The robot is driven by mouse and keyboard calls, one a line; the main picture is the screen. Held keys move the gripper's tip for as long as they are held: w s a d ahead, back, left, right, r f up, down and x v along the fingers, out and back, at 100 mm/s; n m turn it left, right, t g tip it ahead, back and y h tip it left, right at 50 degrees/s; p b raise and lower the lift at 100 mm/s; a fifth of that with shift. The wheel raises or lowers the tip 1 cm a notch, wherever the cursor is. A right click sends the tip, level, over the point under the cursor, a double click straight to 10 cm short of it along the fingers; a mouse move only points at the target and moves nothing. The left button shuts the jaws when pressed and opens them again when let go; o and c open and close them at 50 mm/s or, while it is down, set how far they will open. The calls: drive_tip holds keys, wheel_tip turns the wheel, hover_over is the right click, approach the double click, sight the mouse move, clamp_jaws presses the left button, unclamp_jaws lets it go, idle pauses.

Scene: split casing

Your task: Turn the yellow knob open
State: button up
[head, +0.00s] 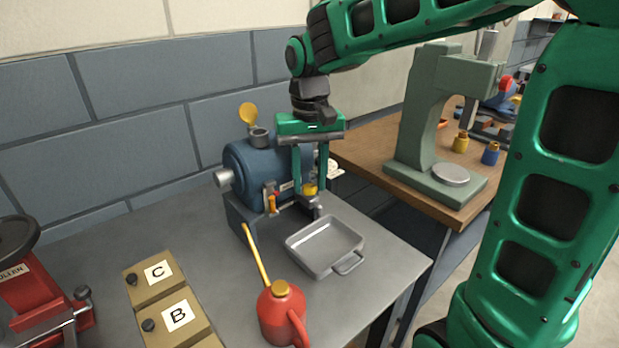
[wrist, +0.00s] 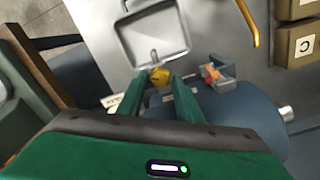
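The yellow knob (head: 310,188) sits low at the right front of the blue casing (head: 258,165), above a grey spout. It also shows in the wrist view (wrist: 159,76). My gripper (head: 309,190) points down from above, with its two green fingers apart and the knob between their tips. In the wrist view the fingertips (wrist: 160,82) stand on either side of the knob. Contact with the knob cannot be made out. The knob's lower part and the spout are partly hidden.
A grey tray (head: 325,246) stands below the spout. An orange-red lever (head: 272,198) is on the casing's front, close by. A red oil can (head: 281,314) with a long yellow spout stands in front. Boxes marked C (head: 140,282) and B (head: 199,334) are at left.

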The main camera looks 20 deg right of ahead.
drive_tip(key=shift+c, duration=0.6)
drive_tip(key=c, duration=0.6)
drive_tip(key=shift+d, duration=0.1)
drive_tip(key=shift+c, duration=0.2)
drive_tip(key=shift+n, duration=0.3)
drive_tip(key=n, duration=1.1)
drive_tip(key=shift+w, duration=0.1)
drive_tip(key=shift+d+r, duration=0.1)
